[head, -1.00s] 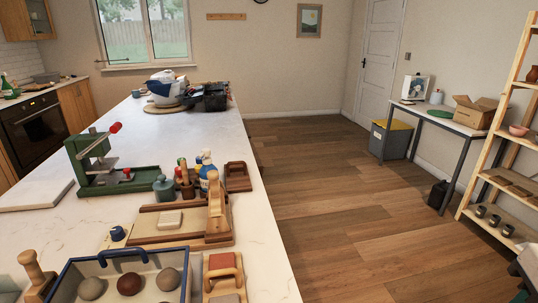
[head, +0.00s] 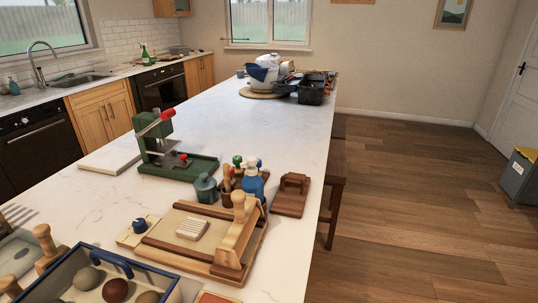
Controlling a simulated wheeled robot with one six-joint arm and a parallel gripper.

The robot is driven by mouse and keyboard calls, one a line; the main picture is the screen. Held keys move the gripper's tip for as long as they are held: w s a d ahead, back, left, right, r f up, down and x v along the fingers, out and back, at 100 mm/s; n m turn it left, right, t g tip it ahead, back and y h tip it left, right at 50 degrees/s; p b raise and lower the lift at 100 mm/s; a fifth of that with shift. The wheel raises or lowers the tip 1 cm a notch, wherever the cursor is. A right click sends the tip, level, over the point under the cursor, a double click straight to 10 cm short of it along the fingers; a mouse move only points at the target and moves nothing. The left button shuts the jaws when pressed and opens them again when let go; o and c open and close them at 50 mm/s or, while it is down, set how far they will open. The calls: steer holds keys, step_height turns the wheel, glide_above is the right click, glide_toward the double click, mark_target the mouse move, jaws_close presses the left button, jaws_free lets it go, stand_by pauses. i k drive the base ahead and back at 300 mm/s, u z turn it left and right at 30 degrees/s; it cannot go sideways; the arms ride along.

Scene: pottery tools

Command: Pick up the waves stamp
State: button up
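I cannot tell for sure which thing is the waves stamp, as no wave pattern shows clearly. Two wooden knob-handled tools (head: 45,246) stand at the lower left, beside the blue-rimmed tray; they look like stamps. A small blue-knobbed piece on a pale plate (head: 139,226) lies left of the wooden board (head: 180,250). A pale ridged block (head: 192,229) lies on that board. A brown block with a handle (head: 291,195) sits near the counter's right edge. The undersides of these tools are hidden. My gripper is not in view.
The blue-rimmed tray (head: 72,272) with several balls is at the bottom left. A green press (head: 165,150), a lidded jar (head: 206,188) and bottles (head: 253,180) stand behind the board. The far middle of the white counter (head: 240,120) is clear. A stool (head: 335,180) stands at its right side.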

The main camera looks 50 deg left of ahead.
mark_target(237, 160)
steer(key=i, duration=2.45)
steer(key=u, duration=3.1)
steer(key=i, duration=1)
